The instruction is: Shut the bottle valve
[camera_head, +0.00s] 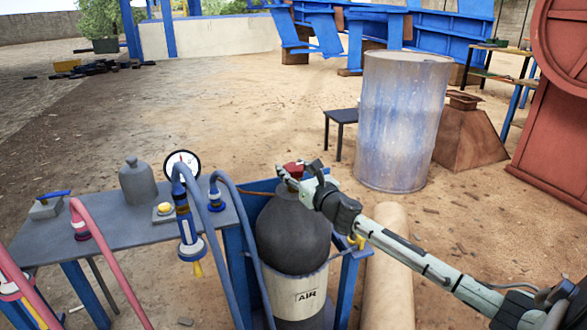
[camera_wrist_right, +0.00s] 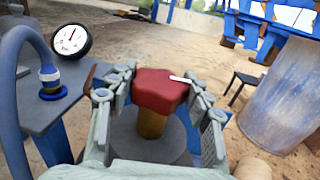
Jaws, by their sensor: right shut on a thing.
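The bottle is a dark gas cylinder with a pale band marked AIR (camera_head: 293,232), standing upright in a blue frame. Its red valve knob (camera_head: 294,170) sits on top. In the right wrist view the red knob (camera_wrist_right: 161,91) is on a brass stem (camera_wrist_right: 152,123). My right gripper (camera_head: 302,177) is at the top of the bottle, its fingers on both sides of the knob and shut on it. It also shows in the right wrist view (camera_wrist_right: 160,92). A white mark shows on the knob's right side. My left gripper is not in view.
A grey table (camera_head: 105,232) stands left of the bottle, with a dial gauge (camera_head: 183,164), a grey weight-like object (camera_head: 136,182) and hoses. A pale metal drum (camera_head: 402,120) stands behind to the right. The ground between is mostly clear.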

